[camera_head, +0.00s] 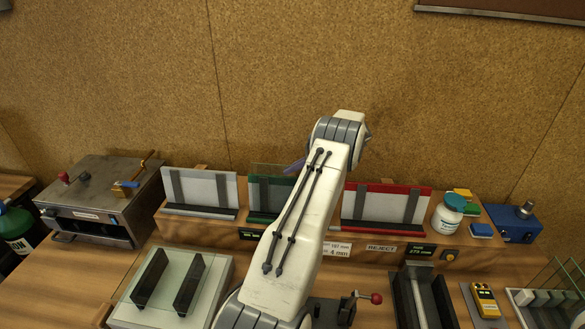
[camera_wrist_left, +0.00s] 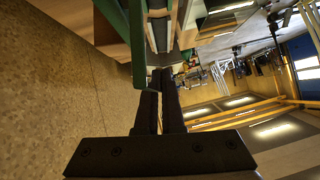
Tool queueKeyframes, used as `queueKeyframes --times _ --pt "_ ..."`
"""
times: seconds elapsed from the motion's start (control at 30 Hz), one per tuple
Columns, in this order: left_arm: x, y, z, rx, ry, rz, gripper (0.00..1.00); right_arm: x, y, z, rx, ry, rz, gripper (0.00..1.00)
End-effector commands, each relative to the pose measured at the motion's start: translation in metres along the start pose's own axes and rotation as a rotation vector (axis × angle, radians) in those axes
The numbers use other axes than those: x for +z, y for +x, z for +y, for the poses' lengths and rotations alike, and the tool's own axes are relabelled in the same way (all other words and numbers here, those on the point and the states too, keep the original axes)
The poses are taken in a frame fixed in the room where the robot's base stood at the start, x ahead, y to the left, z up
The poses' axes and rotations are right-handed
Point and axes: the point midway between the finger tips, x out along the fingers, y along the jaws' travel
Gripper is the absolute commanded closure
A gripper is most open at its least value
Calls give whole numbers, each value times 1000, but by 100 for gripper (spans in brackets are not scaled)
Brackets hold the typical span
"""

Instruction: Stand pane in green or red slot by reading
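A clear glass pane (camera_head: 272,169) stands upright at the green slot (camera_head: 262,217) in the head view, its top edge above the green-backed board. My left arm crosses in front and hides its right part. The red slot (camera_head: 378,226) holds no visible pane. A small display (camera_head: 419,251) shows green characters too small to read surely. In the head view my left gripper is hidden behind its arm. In the left wrist view my left gripper (camera_wrist_left: 160,75) has two dark fingers close together beside green parts; I cannot tell whether glass is between them. My right gripper is not in view.
A white slot board (camera_head: 201,212) stands left of the green one. A grey metal box (camera_head: 100,195) is at the left. A white bottle (camera_head: 447,213) and blue box (camera_head: 515,222) stand at the right. A pale pad with dark bars (camera_head: 212,300) lies in front.

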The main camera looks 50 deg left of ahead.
Motion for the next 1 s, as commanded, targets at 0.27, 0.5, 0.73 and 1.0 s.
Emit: queueKeyframes --times 0.27,0.5,0.73,1.0 --pt "-1 0 0 0 -1 1 100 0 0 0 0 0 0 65" --pt "0 0 0 0 -1 1 100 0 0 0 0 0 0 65" --pt "2 2 1 0 -1 1 100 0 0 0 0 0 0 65" --pt "3 2 1 0 -1 1 60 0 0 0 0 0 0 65"
